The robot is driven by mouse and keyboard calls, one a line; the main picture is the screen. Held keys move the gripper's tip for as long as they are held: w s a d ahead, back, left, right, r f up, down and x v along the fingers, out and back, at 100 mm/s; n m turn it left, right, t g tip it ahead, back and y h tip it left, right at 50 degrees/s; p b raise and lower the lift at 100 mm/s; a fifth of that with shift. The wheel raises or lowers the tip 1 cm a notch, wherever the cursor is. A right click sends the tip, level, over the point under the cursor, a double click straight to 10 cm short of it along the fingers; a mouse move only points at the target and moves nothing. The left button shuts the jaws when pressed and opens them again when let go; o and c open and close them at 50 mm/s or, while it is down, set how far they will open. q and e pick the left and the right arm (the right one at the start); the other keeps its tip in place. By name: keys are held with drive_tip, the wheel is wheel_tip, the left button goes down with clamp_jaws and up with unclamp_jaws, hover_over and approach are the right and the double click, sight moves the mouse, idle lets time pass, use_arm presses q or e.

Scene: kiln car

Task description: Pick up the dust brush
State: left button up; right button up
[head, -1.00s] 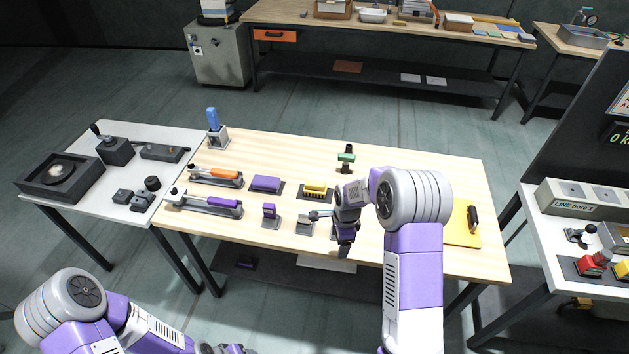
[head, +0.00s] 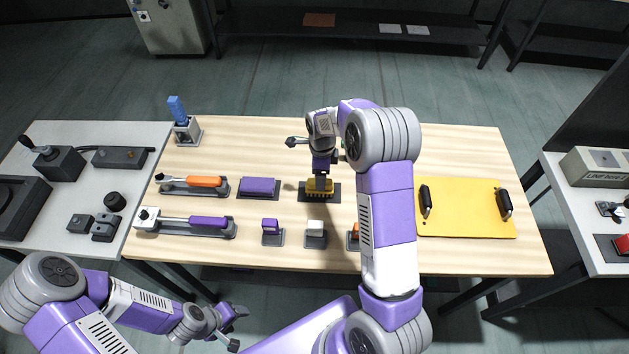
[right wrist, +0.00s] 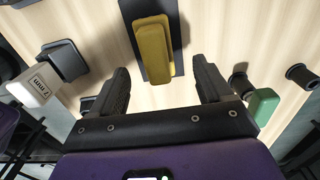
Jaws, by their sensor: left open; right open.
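The dust brush, a yellow block with a ridged lower edge (head: 320,194), lies on a dark base plate near the middle of the wooden table. In the right wrist view the brush (right wrist: 154,50) shows its yellow top straight ahead, between the lines of the two dark fingers. My right gripper (head: 321,172) is open and points down at the brush from just above; whether it touches cannot be told. Its fingers (right wrist: 158,72) are empty. My left gripper (head: 230,328) is open and empty, low in front of the table.
Left of the brush lie a purple block (head: 258,187), an orange-handled tool (head: 203,181) and a purple-handled tool (head: 207,221). Small blocks, one purple (head: 270,225), stand in front. A yellow board (head: 465,210) with black handles lies right. A green-ended part (right wrist: 263,104) is close to the right finger.

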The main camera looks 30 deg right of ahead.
drive_tip(key=shift+s+f, duration=0.15)
drive_tip(key=shift+f, duration=0.4)
drive_tip(key=f, duration=0.4)
drive_tip(key=shift+a+f+b, duration=0.15)
drive_tip(key=shift+a+b, duration=0.15)
drive_tip(key=shift+b, duration=0.1)
drive_tip(key=shift+f, duration=0.4)
drive_tip(key=c, duration=1.2)
wheel_tip(320, 180, up, 10)
drive_tip(key=shift+r+p, duration=0.1)
drive_tip(key=shift+p, duration=0.65)
drive_tip(key=o, duration=0.5)
drive_tip(key=c, duration=0.3)
